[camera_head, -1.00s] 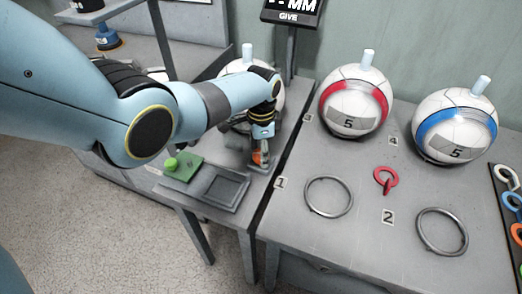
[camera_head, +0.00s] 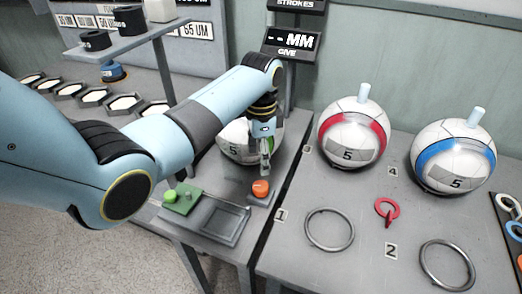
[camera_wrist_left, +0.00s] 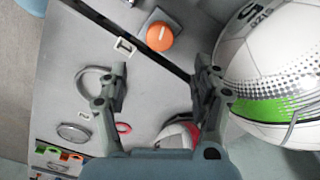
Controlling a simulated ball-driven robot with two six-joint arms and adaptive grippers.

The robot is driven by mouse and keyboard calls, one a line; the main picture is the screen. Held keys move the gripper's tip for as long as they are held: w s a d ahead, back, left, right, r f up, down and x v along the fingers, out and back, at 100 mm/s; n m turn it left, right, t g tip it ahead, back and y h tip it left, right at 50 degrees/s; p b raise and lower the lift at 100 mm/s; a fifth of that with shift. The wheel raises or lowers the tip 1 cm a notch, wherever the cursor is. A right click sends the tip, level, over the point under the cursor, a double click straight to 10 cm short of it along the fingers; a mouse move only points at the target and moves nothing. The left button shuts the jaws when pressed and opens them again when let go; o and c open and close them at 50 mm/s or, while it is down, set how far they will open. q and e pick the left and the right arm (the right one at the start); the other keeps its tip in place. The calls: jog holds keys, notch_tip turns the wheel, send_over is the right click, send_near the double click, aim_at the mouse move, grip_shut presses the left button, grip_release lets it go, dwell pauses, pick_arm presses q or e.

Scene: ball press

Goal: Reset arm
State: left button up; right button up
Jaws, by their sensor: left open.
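My left gripper (camera_head: 266,165) hangs over the small side table, in front of the white ball with a green band (camera_head: 238,142). In the left wrist view the left gripper (camera_wrist_left: 163,80) is open, with nothing between its fingers. The green-banded ball (camera_wrist_left: 275,65) shows at the right there, beside the right finger. An orange knob (camera_head: 261,188) on a grey base sits just below the gripper, apart from it; it also shows in the left wrist view (camera_wrist_left: 160,36). My right gripper is in neither view.
A red-banded ball (camera_head: 352,133) and a blue-banded ball (camera_head: 453,157) stand on the right table. Two grey rings, one ring (camera_head: 329,229) near label 1, and a red ring (camera_head: 387,208) lie there. A green block (camera_head: 181,198) and a grey tray (camera_head: 224,222) are on the side table.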

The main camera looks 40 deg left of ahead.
pick_arm(q)
jog(key=shift+r, duration=0.75)
